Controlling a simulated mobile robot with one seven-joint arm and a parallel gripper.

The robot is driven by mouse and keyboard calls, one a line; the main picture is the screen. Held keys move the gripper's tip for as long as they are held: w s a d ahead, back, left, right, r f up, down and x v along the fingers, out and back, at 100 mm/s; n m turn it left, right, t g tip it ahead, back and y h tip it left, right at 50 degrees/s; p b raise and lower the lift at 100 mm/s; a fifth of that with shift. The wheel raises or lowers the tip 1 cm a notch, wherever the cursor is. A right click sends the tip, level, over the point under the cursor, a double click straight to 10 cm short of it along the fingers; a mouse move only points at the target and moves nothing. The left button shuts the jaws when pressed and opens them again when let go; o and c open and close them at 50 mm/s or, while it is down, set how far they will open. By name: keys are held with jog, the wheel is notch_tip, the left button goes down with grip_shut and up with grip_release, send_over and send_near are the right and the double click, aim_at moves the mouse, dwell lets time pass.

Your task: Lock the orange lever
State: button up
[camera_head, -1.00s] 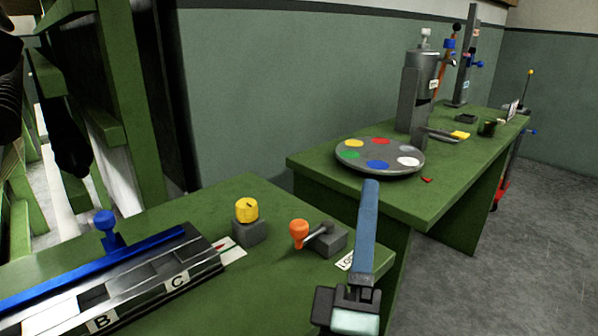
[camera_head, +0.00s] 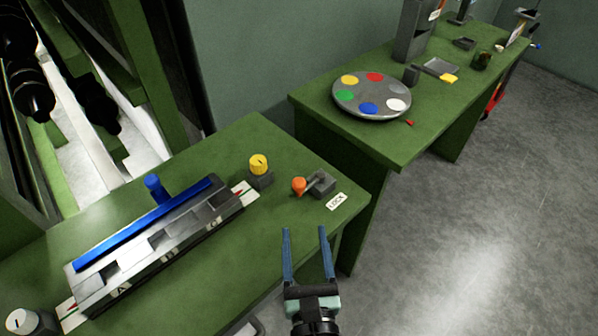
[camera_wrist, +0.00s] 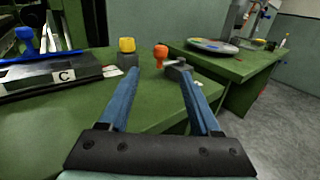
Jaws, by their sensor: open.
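The orange lever (camera_head: 299,186) is a small arm with an orange knob, mounted on a dark grey block (camera_head: 321,183) near the right corner of the near green table. Its knob points left of the block. A white "LOCK" label (camera_head: 336,201) lies in front of the block. My gripper (camera_head: 305,230) is open and empty, in front of the lever and apart from it. In the wrist view the orange knob (camera_wrist: 160,52) shows ahead, between the two blue fingers, with the lever arm running right to its block.
A yellow knob (camera_head: 258,164) on a grey block stands left of the lever. A slotted fixture with a blue bar (camera_head: 145,223) lies further left. A second green table holds a round plate with coloured spots (camera_head: 372,97). Open floor lies to the right.

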aim_at(300, 191)
jog(key=w, duration=0.4)
jog(key=w+a, duration=0.1)
jog(key=w, duration=0.3)
jog(key=w+p, duration=0.1)
jog(key=w, duration=0.3)
jog(key=shift+w+a, duration=0.2)
jog(key=shift+w, duration=0.1)
grip_shut()
dwell(0.9)
